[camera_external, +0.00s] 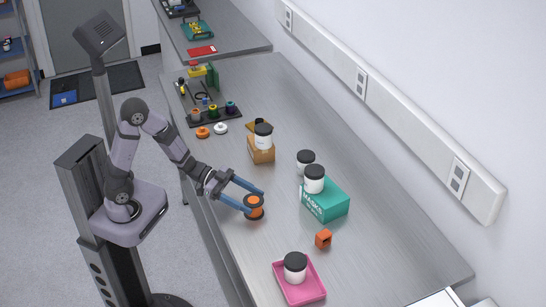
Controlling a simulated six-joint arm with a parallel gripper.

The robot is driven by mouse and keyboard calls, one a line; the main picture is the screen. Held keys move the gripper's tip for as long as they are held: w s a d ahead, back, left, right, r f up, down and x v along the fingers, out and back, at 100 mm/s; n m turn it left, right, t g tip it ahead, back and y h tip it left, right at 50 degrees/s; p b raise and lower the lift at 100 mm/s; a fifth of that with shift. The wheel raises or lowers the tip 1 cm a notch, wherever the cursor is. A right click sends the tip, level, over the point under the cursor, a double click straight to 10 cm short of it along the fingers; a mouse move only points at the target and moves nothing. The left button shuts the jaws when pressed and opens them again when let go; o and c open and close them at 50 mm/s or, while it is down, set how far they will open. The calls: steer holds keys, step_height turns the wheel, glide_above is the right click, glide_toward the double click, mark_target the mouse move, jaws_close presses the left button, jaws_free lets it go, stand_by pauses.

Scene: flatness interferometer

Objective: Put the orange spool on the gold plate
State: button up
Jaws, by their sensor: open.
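The orange spool (254,213), with orange ends and a dark middle band, stands on the grey metal bench near its left edge. My gripper (256,201) has two blue fingers, open, reaching to the spool from the left, one finger on its far side and one on its near side. I cannot tell whether they touch it. A small gold-brown flat piece (251,126), which looks like the gold plate, lies farther back on the bench, partly hidden behind a white jar with a black lid (263,136) on a cardboard box (261,153).
A teal box (325,202) bears a jar, with another jar (305,160) behind it. An orange cube (323,239) and a pink tray (300,291) holding a jar are nearer.

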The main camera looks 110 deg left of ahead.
steer(key=shift+p+x, duration=0.35)
steer(key=shift+x, duration=2.5)
steer(key=shift+d+r, duration=0.1)
steer(key=shift+r, duration=0.05)
steer(key=c, duration=1.1)
steer(key=shift+r, duration=0.1)
step_height(320, 180, up, 10)
steer(key=p, duration=0.1)
steer(key=shift+p, duration=0.3)
